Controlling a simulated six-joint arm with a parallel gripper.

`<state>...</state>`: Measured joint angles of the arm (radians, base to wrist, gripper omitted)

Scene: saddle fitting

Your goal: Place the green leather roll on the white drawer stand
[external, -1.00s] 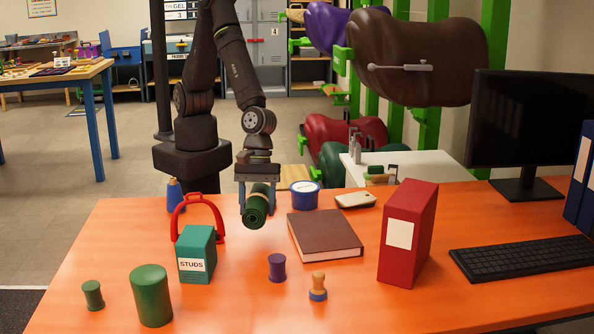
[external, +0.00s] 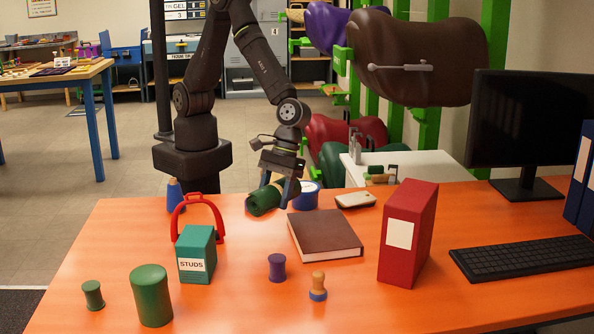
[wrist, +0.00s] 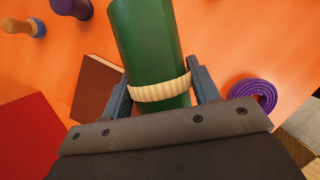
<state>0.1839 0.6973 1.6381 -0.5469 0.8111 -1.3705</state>
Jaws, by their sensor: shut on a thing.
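The green leather roll (external: 262,201) is held in my gripper (external: 281,188), above the back of the orange table. In the wrist view my gripper (wrist: 160,90) has one finger on each side of the roll (wrist: 148,40), which has a pale ribbed band around it. The roll lies tilted in the external view, its end facing front left. A white stand (external: 440,168) with several small tools on top is behind the table, to the right of my gripper. Its front is mostly hidden by the table, and I cannot see drawers.
A brown book (external: 325,235), a blue tin (external: 306,197) and a pale phone-like object (external: 355,201) are close to the right. A purple coil (wrist: 252,95) shows in the wrist view.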

